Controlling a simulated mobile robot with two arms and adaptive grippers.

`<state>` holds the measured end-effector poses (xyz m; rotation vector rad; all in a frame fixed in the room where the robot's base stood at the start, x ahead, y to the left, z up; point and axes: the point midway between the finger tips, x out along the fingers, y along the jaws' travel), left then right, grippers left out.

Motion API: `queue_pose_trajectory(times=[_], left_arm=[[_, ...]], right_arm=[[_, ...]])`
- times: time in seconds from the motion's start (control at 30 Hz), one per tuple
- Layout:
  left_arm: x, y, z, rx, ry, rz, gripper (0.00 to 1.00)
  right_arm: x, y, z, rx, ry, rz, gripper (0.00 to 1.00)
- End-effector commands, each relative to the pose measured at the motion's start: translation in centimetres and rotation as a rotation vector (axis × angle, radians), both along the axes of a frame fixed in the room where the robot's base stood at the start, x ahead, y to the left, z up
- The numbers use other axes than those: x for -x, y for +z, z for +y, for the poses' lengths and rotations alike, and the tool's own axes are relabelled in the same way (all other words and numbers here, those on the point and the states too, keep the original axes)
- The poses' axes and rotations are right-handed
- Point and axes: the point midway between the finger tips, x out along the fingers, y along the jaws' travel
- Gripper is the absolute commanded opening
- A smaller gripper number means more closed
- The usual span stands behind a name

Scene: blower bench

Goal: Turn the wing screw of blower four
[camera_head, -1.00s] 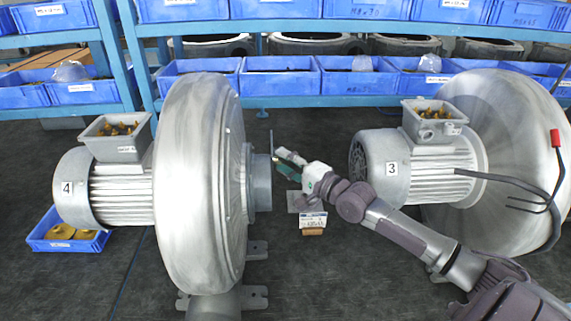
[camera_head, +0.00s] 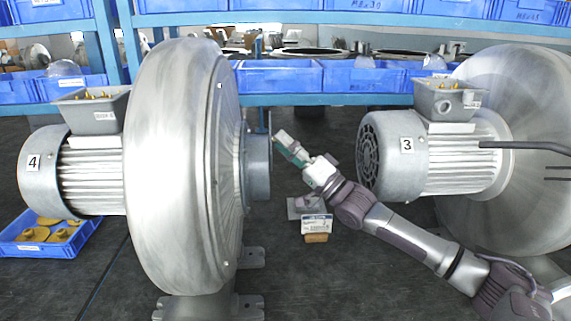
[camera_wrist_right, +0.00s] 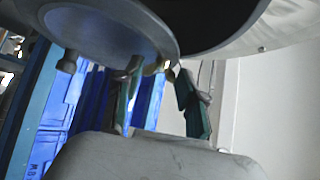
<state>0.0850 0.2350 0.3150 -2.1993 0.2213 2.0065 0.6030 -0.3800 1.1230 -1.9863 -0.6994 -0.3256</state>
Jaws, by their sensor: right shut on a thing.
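Blower four (camera_head: 180,165) stands at the left, a large silver drum with a motor labelled 4 and a short inlet pipe (camera_head: 259,168) facing right. My right gripper (camera_head: 281,142) is right beside the upper edge of that inlet, its arm coming in from the lower right. In the right wrist view the round inlet flange (camera_wrist_right: 95,42) fills the top, with small fittings along its lower rim. The green-padded fingers (camera_wrist_right: 155,72) are at that rim, shut on a small brassy piece, the wing screw (camera_wrist_right: 163,67), mostly hidden. My left gripper is not in view.
Blower three (camera_head: 430,150) stands at the right, with cables. A blue bin (camera_head: 40,240) with yellow parts sits on the floor at the left. A small labelled box (camera_head: 317,224) lies between the blowers. Shelves with blue bins (camera_head: 280,77) run along the back.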

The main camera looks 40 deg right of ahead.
Motion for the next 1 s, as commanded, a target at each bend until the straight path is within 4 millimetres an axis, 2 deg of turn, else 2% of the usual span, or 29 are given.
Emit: queue_pose_trajectory(times=[0.03,0.23,0.8,0.83,0.97,1.0], left_arm=[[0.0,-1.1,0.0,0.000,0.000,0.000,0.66],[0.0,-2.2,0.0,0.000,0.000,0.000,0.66],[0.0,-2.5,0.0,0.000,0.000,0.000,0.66],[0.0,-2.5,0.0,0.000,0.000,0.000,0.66],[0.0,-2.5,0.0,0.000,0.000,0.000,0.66],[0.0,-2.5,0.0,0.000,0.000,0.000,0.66]], right_arm=[[-0.1,-0.6,0.0,0.016,-0.001,-0.021,0.06],[-0.1,-0.4,-0.1,0.053,-0.001,-0.082,0.06],[-0.2,-0.3,-0.1,0.072,0.000,-0.108,0.06],[-0.2,-0.3,-0.1,0.072,0.000,-0.108,0.42],[-0.2,-0.3,-0.1,0.070,0.000,-0.109,0.64],[-0.2,-0.2,-0.1,0.070,0.000,-0.109,0.66]])
